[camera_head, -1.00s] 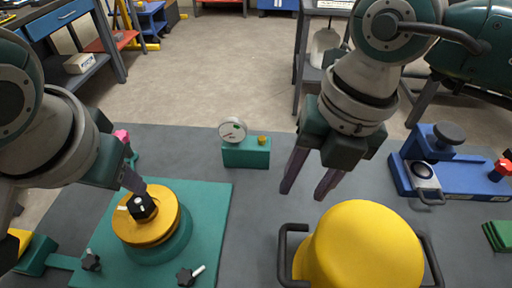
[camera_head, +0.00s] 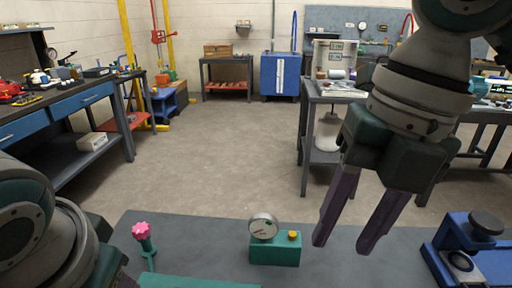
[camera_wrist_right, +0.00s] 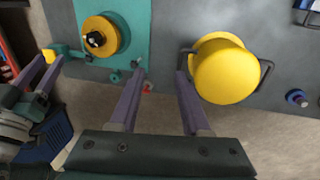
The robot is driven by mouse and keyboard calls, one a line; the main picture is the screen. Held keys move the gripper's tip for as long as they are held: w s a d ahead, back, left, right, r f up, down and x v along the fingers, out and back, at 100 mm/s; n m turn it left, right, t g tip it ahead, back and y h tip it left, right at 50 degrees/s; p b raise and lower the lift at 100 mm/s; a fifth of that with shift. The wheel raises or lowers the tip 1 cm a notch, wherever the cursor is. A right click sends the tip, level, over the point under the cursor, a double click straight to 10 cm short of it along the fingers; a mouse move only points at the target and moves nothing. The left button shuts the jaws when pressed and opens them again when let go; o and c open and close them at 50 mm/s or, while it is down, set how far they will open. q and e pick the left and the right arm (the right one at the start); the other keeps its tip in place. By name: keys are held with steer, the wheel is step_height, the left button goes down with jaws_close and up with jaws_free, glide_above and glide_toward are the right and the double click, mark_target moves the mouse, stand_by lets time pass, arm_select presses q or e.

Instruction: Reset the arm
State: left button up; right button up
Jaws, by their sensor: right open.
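My right gripper (camera_head: 343,222) hangs in the air above the grey table (camera_head: 340,240), its two purple fingers apart with nothing between them. In the right wrist view its fingers (camera_wrist_right: 158,75) point at the table, between a teal plate (camera_wrist_right: 138,20) and a yellow domed part with dark handles (camera_wrist_right: 225,70). My left arm (camera_head: 50,230) comes in at the lower left of the head view; its fingers are below the frame there. In the right wrist view an orange round part with a black knob (camera_wrist_right: 100,38) sits on the teal plate.
A dial gauge on a teal block (camera_head: 274,250) stands at the table's far edge. A pink-knobbed teal post (camera_head: 142,233) is left of it, and a blue fixture (camera_head: 465,255) is at the right. Beyond lies open floor (camera_head: 230,150) with benches and a cart around it.

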steer(key=shift+d+r, duration=0.2)
steer(key=shift+r, duration=0.5)
